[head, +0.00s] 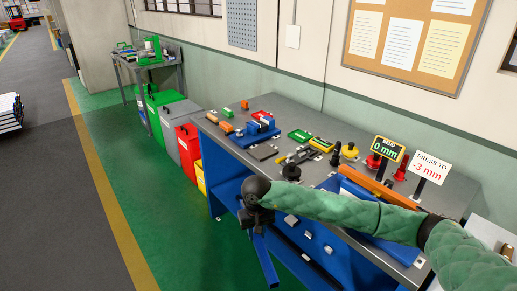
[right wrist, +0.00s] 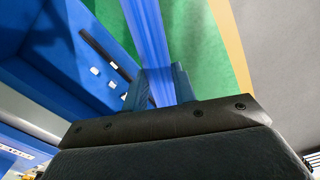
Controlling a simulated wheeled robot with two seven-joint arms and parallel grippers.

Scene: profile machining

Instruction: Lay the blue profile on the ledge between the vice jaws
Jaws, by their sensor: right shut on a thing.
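The blue profile (head: 266,262) hangs down, tilted, from my right gripper (head: 256,228) in front of the workbench, below the level of its top. In the right wrist view the blue profile (right wrist: 148,35) runs up and away between the two blue fingers of my right gripper (right wrist: 158,88), which is shut on it. A blue vice (head: 258,130) stands at the left part of the bench top, behind and above the gripper. The ledge between its jaws is too small to make out. My left gripper is not in view.
The grey bench top (head: 225,143) carries green and yellow trays, black and yellow tools, an orange bar (head: 378,185) and two signs reading 0 mm and PRESS TO -3 mm. Red (head: 187,143) and other coloured bins stand left of the bench. The green floor before them is clear.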

